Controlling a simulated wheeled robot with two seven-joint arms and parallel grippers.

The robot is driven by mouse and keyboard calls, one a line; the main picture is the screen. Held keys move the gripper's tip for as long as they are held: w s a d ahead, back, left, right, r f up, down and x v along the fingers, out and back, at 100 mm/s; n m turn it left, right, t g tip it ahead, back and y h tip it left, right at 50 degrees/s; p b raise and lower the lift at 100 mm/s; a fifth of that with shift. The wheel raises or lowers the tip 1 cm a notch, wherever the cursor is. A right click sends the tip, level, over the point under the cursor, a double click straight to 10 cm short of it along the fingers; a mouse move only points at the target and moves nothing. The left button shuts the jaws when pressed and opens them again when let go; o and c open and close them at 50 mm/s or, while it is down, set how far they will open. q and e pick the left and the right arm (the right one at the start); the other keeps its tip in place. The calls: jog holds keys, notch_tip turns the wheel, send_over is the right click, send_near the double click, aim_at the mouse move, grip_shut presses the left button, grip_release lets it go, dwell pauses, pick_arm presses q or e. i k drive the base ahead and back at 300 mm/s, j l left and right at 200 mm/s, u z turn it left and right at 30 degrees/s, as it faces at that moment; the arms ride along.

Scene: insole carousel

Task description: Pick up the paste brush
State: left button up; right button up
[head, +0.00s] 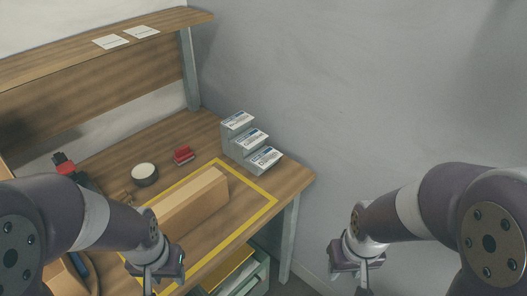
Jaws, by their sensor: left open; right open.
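I cannot clearly make out the paste brush. A small brown wooden item (125,198), partly hidden behind my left arm, lies beside a round black pot with a pale top (144,172); it may be the brush, but it is too small to tell. My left gripper (150,284) is open and empty, low in front of the table near the yellow-outlined area. My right gripper (361,286) is open and empty, off the table's right end. The fingertips of both reach the picture's bottom edge.
A long wooden block (190,203) lies inside the yellow outline (259,216) on the wooden table (289,180). A red item (183,155) and a grey stepped card stand (231,146) are behind it. A red-and-black tool (65,164) is at left. A shelf (75,54) overhangs the back.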

aim_at(121, 195)
jog(key=u, duration=1.15)
